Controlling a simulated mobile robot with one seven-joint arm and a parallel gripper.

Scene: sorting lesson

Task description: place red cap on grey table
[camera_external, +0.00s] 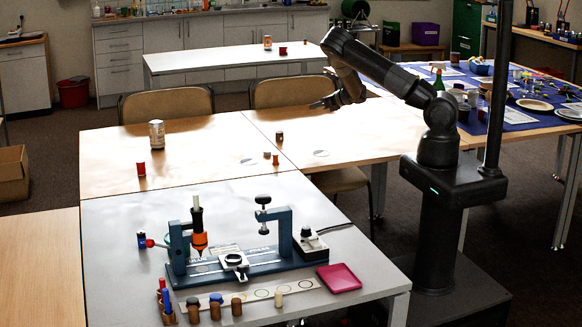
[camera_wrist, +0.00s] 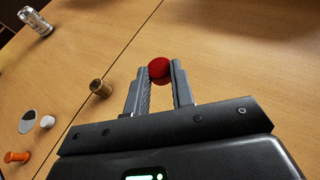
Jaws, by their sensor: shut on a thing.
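In the wrist view a round red cap (camera_wrist: 159,67) sits between the tips of my gripper (camera_wrist: 158,78), which is shut on it. In the external view my gripper (camera_external: 324,104) is held out over the far wooden tables; the cap cannot be made out there. The grey table (camera_external: 118,222) stands in the foreground, nearer the camera than the gripper.
The grey table's left and back parts have bare room. A cluttered blue-covered table stands at right.

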